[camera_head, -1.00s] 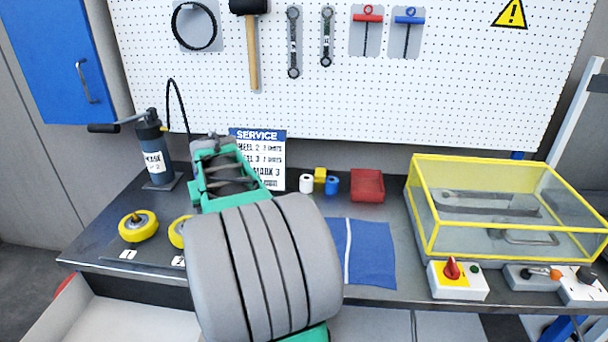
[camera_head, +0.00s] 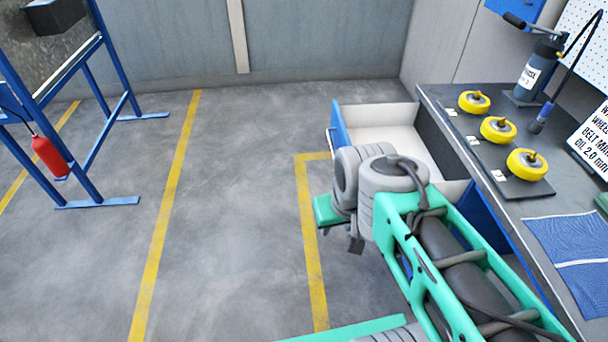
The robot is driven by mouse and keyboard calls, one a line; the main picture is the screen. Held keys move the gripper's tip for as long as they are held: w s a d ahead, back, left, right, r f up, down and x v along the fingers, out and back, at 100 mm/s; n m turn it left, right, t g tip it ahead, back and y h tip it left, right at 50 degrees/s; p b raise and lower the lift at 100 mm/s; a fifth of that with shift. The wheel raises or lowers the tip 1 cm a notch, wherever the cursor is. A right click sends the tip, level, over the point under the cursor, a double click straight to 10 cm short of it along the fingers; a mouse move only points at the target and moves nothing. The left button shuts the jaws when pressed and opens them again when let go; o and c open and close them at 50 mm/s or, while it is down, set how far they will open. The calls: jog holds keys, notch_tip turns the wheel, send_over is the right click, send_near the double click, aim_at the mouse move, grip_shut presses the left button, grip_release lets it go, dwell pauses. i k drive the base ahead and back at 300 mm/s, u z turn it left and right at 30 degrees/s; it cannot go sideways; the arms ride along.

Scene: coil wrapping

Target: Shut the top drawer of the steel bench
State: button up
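The top drawer (camera_head: 357,113) of the steel bench (camera_head: 545,203) stands pulled out at the bench's far end. Its inside is pale and looks empty where it shows, and its front is blue with a handle (camera_head: 331,139) on the outer face. My green and grey arm crosses in front of the drawer's near part and hides some of it. My gripper (camera_head: 355,243) shows only as a small dark piece below the grey wrist, on the near side of the drawer front. I cannot tell whether its fingers are open, and I see nothing held.
The floor left of the drawer is clear, with yellow lines. A blue rack (camera_head: 92,120) and red extinguisher (camera_head: 50,156) stand left.

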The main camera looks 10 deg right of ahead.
aim_at(355, 124)
jog(key=u, duration=0.25)
jog(key=i, duration=0.6)
jog(key=z, duration=0.5)
jog(key=i, duration=0.7)
jog(key=u, duration=2.05)
